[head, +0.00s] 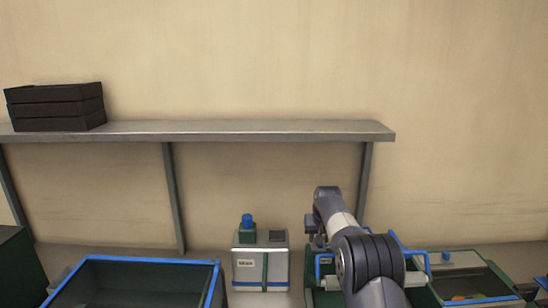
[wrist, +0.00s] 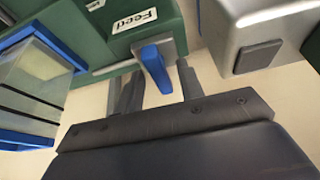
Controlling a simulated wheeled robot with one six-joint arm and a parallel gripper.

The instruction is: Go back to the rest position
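My gripper (wrist: 158,90) shows in the wrist view with its two grey fingers apart and nothing held between them. A blue lever (wrist: 153,68) on a green machine (wrist: 110,40) with a "Feed" label (wrist: 134,19) appears in the gap between the fingers. I cannot tell whether a finger touches it. In the head view my arm reaches up from the bottom right and bends over, with its end near the green and blue machine (head: 417,254); the fingertips are not clear there.
A grey box with a blue knob (head: 247,220) stands left of my arm. A blue-rimmed bin (head: 150,260) is at lower left. A green tray (head: 500,274) with orange fruit lies at right. A wall shelf (head: 240,128) holds stacked black trays (head: 55,107).

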